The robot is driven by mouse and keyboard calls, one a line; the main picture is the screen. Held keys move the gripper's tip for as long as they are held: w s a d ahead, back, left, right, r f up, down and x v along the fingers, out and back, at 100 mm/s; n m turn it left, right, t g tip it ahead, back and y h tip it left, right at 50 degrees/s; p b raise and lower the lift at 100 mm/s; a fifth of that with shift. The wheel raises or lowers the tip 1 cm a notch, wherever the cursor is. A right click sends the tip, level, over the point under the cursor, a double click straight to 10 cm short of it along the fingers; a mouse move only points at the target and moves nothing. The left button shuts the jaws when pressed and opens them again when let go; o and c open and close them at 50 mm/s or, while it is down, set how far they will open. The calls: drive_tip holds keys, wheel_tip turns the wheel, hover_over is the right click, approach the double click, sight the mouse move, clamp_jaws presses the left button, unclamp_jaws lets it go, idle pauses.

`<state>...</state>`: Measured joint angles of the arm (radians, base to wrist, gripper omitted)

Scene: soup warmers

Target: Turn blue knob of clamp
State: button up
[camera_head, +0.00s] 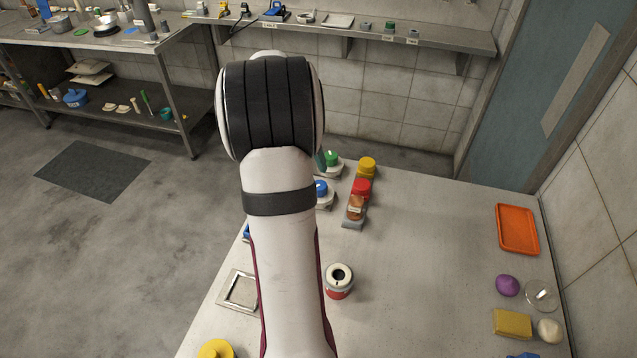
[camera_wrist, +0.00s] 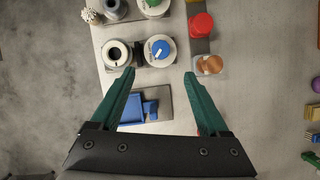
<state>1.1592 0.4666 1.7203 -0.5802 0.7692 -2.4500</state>
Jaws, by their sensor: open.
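In the wrist view, a round blue knob (camera_wrist: 160,48) with a white pointer mark sits on top of a pale round unit (camera_wrist: 168,60). The knob also shows in the head view (camera_head: 321,187), just right of my arm. My gripper (camera_wrist: 160,73) is open and empty, its two green fingers apart; the knob lies beyond the fingertips, between their lines. A blue blocky device on a grey plate (camera_wrist: 165,97) lies between the fingers in the picture. I cannot tell which blue part is the clamp's. My arm hides the gripper in the head view.
A white unit with a dark round opening (camera_wrist: 116,53) stands left of the blue knob. A red-capped jar (camera_wrist: 202,24) and a brown-topped jar (camera_wrist: 209,64) stand to its right. A green knob (camera_head: 331,157) is behind. The table's middle right is clear up to an orange tray (camera_head: 518,229).

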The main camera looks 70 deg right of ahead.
drive_tip(key=x, duration=1.3)
drive_tip(key=shift+s+f, duration=0.1)
drive_tip(key=shift+f, duration=0.25)
clamp_jaws()
